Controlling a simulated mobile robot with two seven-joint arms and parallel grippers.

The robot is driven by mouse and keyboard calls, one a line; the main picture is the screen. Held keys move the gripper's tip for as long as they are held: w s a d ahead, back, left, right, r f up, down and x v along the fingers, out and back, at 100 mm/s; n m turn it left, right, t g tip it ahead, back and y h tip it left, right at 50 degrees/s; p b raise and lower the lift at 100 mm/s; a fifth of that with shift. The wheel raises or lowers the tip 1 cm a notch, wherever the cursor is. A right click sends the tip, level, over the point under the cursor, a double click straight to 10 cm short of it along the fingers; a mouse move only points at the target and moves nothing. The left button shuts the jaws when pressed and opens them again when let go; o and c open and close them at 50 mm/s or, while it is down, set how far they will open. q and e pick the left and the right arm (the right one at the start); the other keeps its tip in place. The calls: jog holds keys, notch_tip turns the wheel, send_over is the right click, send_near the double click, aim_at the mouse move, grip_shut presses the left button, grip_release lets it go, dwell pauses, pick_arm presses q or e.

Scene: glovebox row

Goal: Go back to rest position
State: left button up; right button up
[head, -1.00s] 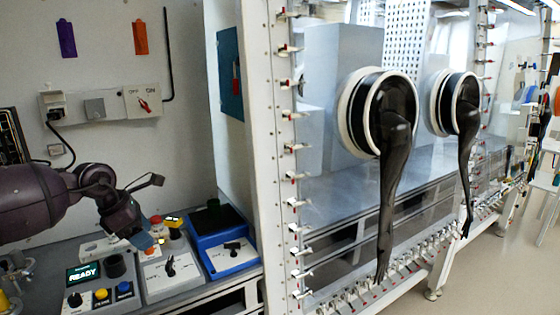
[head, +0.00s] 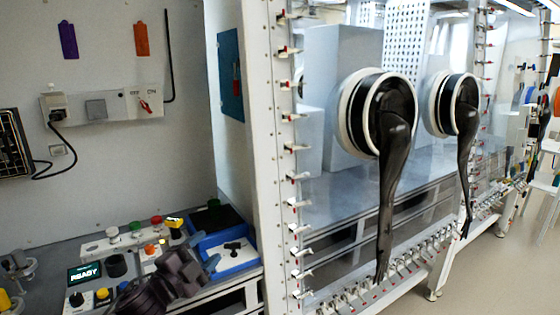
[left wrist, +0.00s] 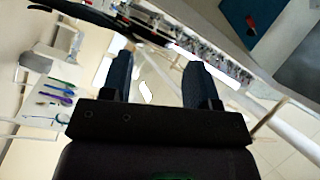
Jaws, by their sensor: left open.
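My left gripper (head: 198,246) is at the lower middle-left of the head view, over the front right of the control bench, near the blue box (head: 232,258). In the left wrist view its two dark blue fingers (left wrist: 157,76) stand apart, with nothing between them. My dark left arm (head: 150,296) comes in from the bottom edge and hides part of the controls. My right gripper is in neither current view.
A control panel with a lit READY display (head: 84,273) and several coloured knobs lies beside my arm. The glovebox frame (head: 262,150) stands close on the right, with black gloves (head: 394,150) hanging from its ports. A wall switch box (head: 98,106) is behind.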

pick_arm(q)
jog(key=s+a+f+n+g+y, duration=0.1)
jog(key=s+a+f+n+y, duration=0.2)
jog(key=s+f, duration=0.6)
jog(key=s+a+f+n+g+y, duration=0.2)
jog(key=s+a+f+n+y, duration=0.1)
jog(key=s+f+n, duration=0.5)
jog(key=s+a+f+n+g+y, duration=0.2)
jog(key=s+a+f+n+y, duration=0.2)
jog(key=s+f, duration=0.8)
jog(key=shift+s+a+f+n, duration=0.25)
jog(key=shift+s+a+n, duration=0.4)
jog(key=shift+n, duration=0.35)
jog(key=shift+d, duration=0.1)
